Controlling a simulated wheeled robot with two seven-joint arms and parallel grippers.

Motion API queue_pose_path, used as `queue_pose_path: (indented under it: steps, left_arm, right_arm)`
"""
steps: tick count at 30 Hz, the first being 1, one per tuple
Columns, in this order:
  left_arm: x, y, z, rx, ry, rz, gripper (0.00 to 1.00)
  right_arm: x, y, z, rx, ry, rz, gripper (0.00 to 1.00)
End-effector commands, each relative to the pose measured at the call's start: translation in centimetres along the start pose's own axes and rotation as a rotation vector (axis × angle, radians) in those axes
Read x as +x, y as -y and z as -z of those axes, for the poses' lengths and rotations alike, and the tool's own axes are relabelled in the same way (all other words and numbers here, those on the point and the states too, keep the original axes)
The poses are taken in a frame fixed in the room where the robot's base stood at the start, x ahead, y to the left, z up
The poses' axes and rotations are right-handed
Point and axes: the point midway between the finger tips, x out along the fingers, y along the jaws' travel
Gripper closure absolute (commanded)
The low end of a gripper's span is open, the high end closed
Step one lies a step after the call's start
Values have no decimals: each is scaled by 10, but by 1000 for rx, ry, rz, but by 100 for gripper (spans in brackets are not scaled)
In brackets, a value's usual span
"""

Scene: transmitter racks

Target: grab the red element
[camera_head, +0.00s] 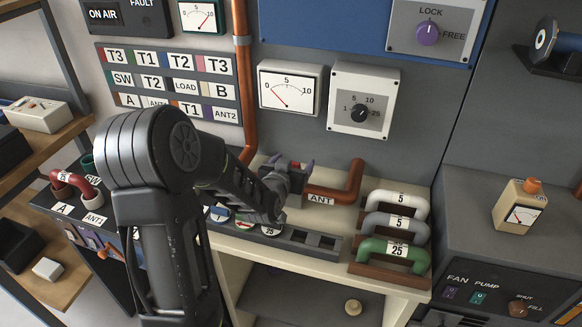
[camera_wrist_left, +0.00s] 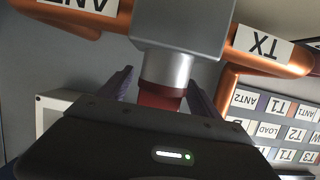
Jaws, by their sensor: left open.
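The red element (camera_wrist_left: 162,96) is a short dark-red cylinder under a silver collar (camera_wrist_left: 165,66) on a grey box (camera_wrist_left: 181,25). In the wrist view it sits between the two purple fingers of my left gripper (camera_wrist_left: 161,82), with a gap visible on each side. The lower part of the red element is hidden behind the gripper body. In the head view my left gripper (camera_head: 292,166) is at the copper pipe fitting marked ANT, and it hides most of the element. My right gripper is not in view.
Copper pipes (camera_head: 355,180) run beside the gripper. White, grey and green U-shaped links (camera_head: 394,249) stand at right on the bench. A slotted dark tray (camera_head: 310,243) lies in front. Meters (camera_head: 290,88) hang behind.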

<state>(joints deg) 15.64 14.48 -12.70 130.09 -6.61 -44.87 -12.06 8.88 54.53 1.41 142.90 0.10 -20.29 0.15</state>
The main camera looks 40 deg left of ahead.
Motion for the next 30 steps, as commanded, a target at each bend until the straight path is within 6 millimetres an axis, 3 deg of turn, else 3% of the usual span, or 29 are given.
queue_pose_path:
  steps: [20,30]
  left_arm:
    - [6,0,-1,0,0,0,27]
    - [6,0,-1,0,0,0,54]
  right_arm:
    - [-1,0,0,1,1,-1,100]
    - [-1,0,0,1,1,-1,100]
